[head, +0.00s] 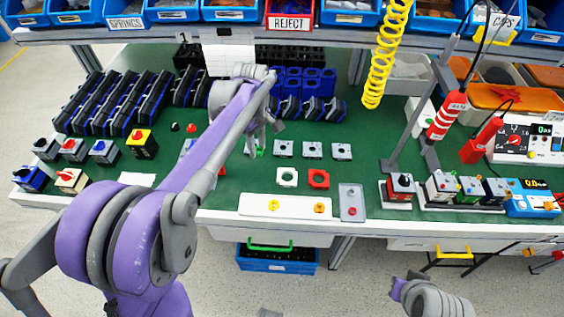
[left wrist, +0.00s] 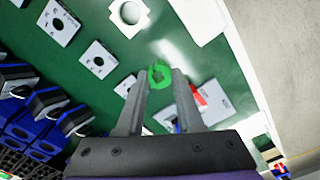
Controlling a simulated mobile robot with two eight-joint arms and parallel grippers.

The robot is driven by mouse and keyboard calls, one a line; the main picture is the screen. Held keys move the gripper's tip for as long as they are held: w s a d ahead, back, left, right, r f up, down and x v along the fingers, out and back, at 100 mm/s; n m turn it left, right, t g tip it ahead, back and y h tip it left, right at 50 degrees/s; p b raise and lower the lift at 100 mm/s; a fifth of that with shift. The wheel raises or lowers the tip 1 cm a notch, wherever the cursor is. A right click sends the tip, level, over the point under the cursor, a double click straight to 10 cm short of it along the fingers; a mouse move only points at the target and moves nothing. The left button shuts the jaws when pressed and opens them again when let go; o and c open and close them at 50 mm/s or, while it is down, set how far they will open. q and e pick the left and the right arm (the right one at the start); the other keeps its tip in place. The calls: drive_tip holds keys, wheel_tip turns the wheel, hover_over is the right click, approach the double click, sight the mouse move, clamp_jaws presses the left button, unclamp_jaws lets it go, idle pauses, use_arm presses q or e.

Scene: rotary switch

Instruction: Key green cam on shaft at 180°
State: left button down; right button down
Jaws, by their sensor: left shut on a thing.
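The green cam (left wrist: 159,75) is a small green ring in the left wrist view, between my left fingertips. My left gripper (left wrist: 158,80) is shut on it. In the head view, my left gripper (head: 258,142) is over the green mat, and a bit of the green cam (head: 259,153) shows below it. Several grey square plates with dark centres (head: 312,150) lie in a row to the right; they also show in the left wrist view (left wrist: 98,59). I cannot pick out the shaft clearly. Part of my right arm shows at the lower right, but its gripper does not.
A white square frame (head: 287,177) and a red square frame (head: 318,179) lie nearer the front edge. Black and blue holders (head: 300,107) stand behind. Switch boxes (head: 442,187) and a red tool stand at right. A yellow coiled hose (head: 382,65) hangs overhead.

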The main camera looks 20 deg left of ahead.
use_arm(q)
drive_tip(key=a+r+n+p, duration=0.1)
drive_tip(key=a+n, duration=0.5)
drive_tip(key=a, duration=0.1)
drive_tip(key=a+r+n+p, duration=0.1)
drive_tip(key=a+n, duration=0.6)
drive_tip(key=a, duration=0.1)
drive_tip(key=w+a+n+p, duration=0.1)
drive_tip(key=a+n, duration=0.6)
drive_tip(key=shift+a+r, duration=0.2)
drive_tip(key=shift+r, duration=0.2)
drive_tip(key=shift+f, duration=0.1)
drive_tip(key=shift+f+b, duration=1.2)
drive_tip(key=shift+f, duration=1.1)
drive_tip(key=shift+f, duration=0.2)
drive_tip(key=shift+f+b, duration=0.65)
drive_tip(key=shift+f, duration=0.35)
drive_tip(key=shift+c, duration=2.3)
unclamp_jaws()
drive_tip(key=shift+r, duration=0.1)
